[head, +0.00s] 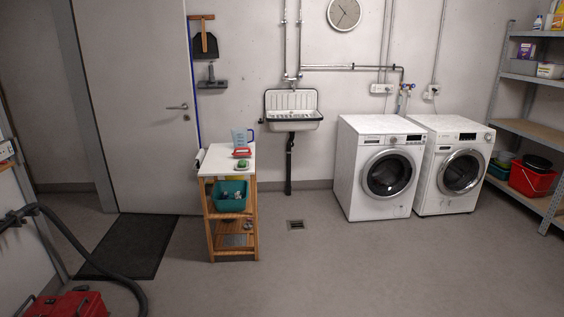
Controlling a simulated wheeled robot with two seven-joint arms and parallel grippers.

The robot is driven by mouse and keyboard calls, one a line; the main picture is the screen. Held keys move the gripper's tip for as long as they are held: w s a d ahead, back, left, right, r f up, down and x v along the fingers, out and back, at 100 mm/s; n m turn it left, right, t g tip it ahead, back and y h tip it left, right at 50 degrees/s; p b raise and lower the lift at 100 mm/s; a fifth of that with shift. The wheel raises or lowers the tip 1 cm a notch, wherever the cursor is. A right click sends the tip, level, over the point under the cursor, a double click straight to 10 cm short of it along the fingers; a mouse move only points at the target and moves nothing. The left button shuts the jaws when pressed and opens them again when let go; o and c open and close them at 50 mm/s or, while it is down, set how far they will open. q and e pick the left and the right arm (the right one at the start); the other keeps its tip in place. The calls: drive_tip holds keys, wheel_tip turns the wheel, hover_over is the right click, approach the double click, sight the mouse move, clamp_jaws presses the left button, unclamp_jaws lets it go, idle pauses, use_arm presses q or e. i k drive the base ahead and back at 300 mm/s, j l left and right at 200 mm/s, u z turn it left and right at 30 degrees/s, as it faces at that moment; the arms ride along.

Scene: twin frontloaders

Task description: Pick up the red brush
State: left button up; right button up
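A small red object (242,153), which looks like the red brush, lies on the white top of a wooden trolley (214,160) left of the middle. A clear blue-tinted measuring jug (239,137) stands just behind it. A small green item (242,164) lies in front of it on the same top. The red object is too small to tell its bristles from its handle. Neither of my grippers is in view.
A teal basket (230,197) sits on the trolley's middle shelf. A sink (292,110) hangs behind, and two washing machines (378,167) stand right. A black mat (130,246), a hose (75,235) and a red case (68,305) are left. The central floor is clear.

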sight(239, 154)
drive_tip(key=i, duration=0.8)
drive_tip(key=i+z, duration=0.1)
drive_tip(key=i, duration=0.65)
drive_tip(key=i+j, duration=0.15)
drive_tip(key=i, duration=1.45)
drive_tip(key=i+j+z, duration=0.1)
drive_tip(key=i, duration=0.65)
